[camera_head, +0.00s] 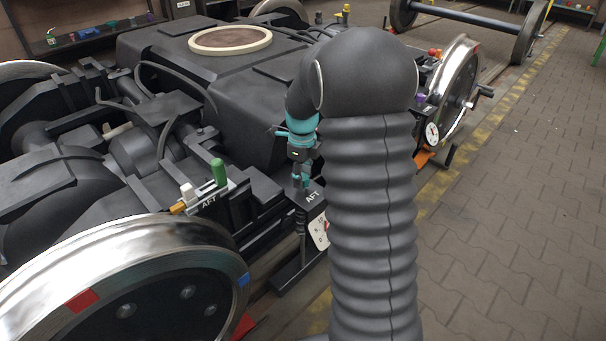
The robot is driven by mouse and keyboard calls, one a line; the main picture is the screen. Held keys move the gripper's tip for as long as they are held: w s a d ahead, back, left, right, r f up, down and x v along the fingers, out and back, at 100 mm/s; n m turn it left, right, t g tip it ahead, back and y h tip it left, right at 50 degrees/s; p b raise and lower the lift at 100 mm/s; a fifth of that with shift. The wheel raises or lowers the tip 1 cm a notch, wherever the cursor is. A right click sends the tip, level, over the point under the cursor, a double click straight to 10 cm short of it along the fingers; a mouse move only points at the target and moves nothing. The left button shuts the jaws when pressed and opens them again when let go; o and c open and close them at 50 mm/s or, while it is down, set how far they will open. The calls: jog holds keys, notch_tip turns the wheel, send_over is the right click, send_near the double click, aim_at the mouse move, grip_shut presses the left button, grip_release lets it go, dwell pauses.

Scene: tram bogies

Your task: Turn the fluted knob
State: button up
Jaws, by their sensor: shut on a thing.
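A white plate with dark marks (319,231) is on the front of the box, partly cut off by my arm.
A wheel (150,280) fills the lower left. A dial (432,133) stands right of my arm. Paved floor (520,220) is clear at right.

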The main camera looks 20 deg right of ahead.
jog(key=shift+w+m, duration=0.15)
jog(key=shift+m, duration=0.25)
jog(key=o, duration=1.1)
jog(key=shift+a, duration=0.1)
jog(key=shift+c, duration=0.2)
jog(key=shift+o, duration=0.4)
notch_tip(320, 180, up, 12)
